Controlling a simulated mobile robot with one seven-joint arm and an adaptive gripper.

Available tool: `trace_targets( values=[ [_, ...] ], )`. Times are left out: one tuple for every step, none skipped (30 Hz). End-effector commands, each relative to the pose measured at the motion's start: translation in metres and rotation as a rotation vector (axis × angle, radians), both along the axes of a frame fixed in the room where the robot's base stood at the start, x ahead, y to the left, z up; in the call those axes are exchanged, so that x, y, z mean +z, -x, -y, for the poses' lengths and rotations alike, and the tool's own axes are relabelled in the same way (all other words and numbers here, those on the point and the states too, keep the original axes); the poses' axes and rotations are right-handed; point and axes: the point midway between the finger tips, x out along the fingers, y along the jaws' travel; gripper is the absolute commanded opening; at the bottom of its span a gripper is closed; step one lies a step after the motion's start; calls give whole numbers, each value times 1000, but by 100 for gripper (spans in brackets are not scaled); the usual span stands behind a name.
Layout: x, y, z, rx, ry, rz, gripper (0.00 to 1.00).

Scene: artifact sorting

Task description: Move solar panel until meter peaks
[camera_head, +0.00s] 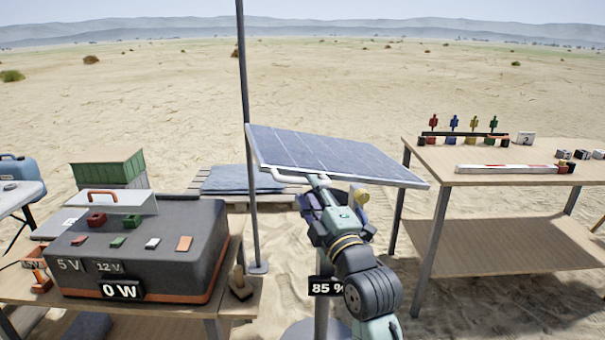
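The blue solar panel (335,153) is tilted on a stand, with a pale tubular bar (275,172) along its near left edge. My gripper (319,181) is at the near end of this bar, under the panel's front edge. Its fingertips are small and partly hidden, so I cannot tell whether they are closed on the bar. A black meter label (321,287) low on the stand reads 85 %, partly covered by my arm.
The dark case (190,240) stands on a wooden table at left, close to a tall thin pole (246,110). A wooden table (480,176) with small coloured figures and blocks is at right. Open sand lies behind.

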Motion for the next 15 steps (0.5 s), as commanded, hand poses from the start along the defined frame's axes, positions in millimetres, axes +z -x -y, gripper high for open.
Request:
trace_targets(
  values=[
    [6,-9,-4,3,1,-2,33],
    [7,-13,-6,1,1,-1,33],
    [8,-19,-9,3,1,-2,33],
    [9,-22,-10,2,1,-1,33],
    [9,-26,-11,3,0,-2,33],
    [9,-29,-12,1,0,-1,33],
    [10,-32,-13,1,1,-1,33],
    [9,-34,-14,0,0,-1,33],
    [9,-36,-15,0,0,-1,33],
    [10,-37,-15,0,0,0,33],
    [10,-38,-16,0,0,0,33],
    [9,-38,-16,0,0,1,33],
    [9,-39,-16,0,0,1,33],
    [9,-39,-16,0,0,1,33],
    [9,-39,-16,0,0,1,33]
  ],
)
